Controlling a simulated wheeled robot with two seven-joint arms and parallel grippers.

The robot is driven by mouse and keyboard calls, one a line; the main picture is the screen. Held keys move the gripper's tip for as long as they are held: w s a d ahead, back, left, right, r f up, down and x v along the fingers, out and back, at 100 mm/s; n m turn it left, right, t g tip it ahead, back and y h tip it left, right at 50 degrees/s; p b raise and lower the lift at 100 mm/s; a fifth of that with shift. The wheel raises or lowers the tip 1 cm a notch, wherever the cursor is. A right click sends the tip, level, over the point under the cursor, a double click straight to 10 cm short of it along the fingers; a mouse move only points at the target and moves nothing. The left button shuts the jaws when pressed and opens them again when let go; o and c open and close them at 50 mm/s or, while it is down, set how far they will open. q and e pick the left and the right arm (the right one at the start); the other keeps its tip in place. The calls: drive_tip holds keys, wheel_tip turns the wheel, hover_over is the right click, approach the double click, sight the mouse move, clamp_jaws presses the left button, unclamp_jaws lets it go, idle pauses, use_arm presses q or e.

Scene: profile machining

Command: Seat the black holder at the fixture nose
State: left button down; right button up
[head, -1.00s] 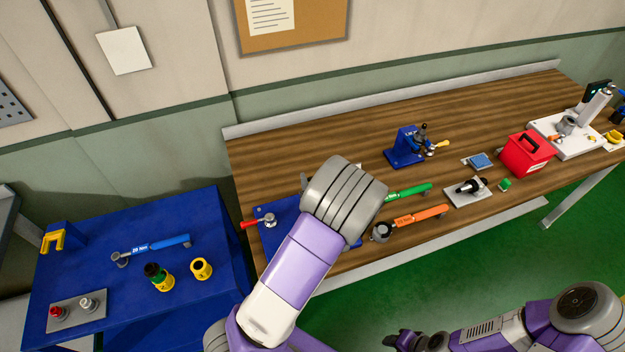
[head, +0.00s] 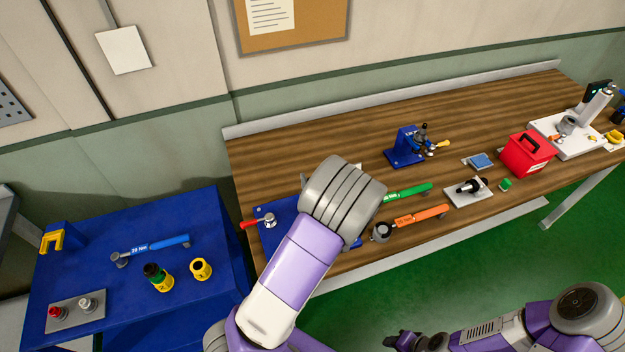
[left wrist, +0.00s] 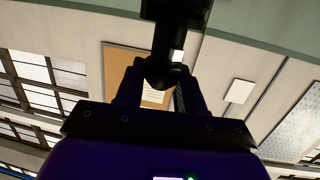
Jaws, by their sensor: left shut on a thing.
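My left gripper (left wrist: 160,88) shows in the left wrist view, its dark fingers closed around the black holder (left wrist: 165,42). The holder reaches up from between the fingers to a wide dark block at the top edge. In the head view the grey end of my left arm covers this gripper and the holder. The blue fixture (head: 402,155) stands upright on the wooden bench, with dark parts and a yellow-tipped lever at its right side. I cannot tell the gap between holder and fixture. My right gripper (head: 398,340) is dark and small at the bottom, away from the bench.
On the bench (head: 300,145) are a green-handled wrench (head: 408,192), an orange-handled wrench (head: 420,215), a grey plate with a black-and-white part (head: 468,187) and a red box (head: 527,153). A blue table (head: 110,215) with several tools stands left. The back of the bench is clear.

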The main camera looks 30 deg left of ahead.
use_arm(q)
drive_tip(key=shift+f+b, duration=2.95)
drive_tip(key=shift+f, duration=0.25)
drive_tip(key=c, duration=0.6)
unclamp_jaws()
drive_tip(key=shift+d, duration=0.1)
drive_tip(key=v, duration=0.7)
drive_tip(key=shift+s, duration=0.2)
drive_tip(key=shift+d+r, duration=0.1)
drive_tip(key=shift+r, duration=0.05)
